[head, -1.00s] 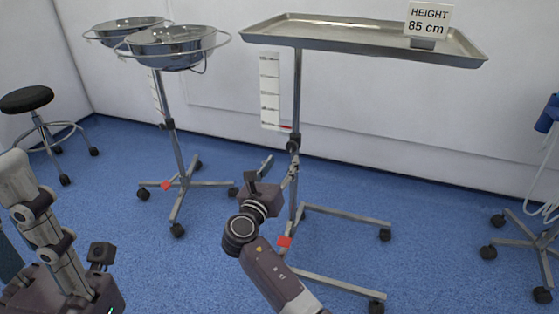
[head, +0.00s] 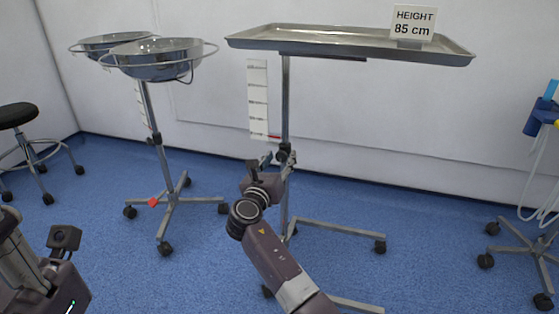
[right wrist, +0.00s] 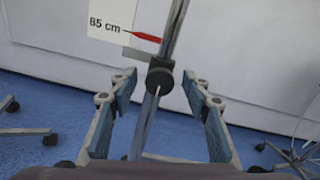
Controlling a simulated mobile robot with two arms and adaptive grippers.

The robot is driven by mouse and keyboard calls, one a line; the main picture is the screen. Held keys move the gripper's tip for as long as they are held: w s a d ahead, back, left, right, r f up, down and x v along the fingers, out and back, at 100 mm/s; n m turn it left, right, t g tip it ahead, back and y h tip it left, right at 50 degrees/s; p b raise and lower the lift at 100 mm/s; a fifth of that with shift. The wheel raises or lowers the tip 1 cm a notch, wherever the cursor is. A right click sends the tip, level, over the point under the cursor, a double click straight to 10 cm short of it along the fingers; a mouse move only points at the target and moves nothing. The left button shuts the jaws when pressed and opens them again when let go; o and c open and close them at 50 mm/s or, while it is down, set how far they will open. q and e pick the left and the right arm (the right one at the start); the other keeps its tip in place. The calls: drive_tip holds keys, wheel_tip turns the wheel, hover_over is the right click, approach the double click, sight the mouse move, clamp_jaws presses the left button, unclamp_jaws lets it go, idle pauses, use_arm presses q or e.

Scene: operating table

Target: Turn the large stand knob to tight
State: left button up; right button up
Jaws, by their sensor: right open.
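The tray stand's large black knob (head: 284,153) sits on the upright pole below the steel tray. In the right wrist view the dark round knob (right wrist: 160,79) is in front of the pole, at the far end of the gap between the fingers. My right gripper (head: 279,161) is open, one finger on each side of the knob's line; it also shows in the right wrist view (right wrist: 160,90). I see no contact with the knob. My left arm is at the lower left edge of the head view; its fingers are not seen.
The tray (head: 260,41) carries a sign (head: 414,22) reading HEIGHT 85 cm. A red pointer (right wrist: 145,37) is beside the 85 cm mark on the white scale (head: 257,100). A basin stand (head: 160,195) is to the left, a stool (head: 16,115) farther left. Blue floor is clear between them.

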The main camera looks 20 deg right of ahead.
drive_tip(key=c, duration=1.2)
drive_tip(key=shift+o, duration=0.2)
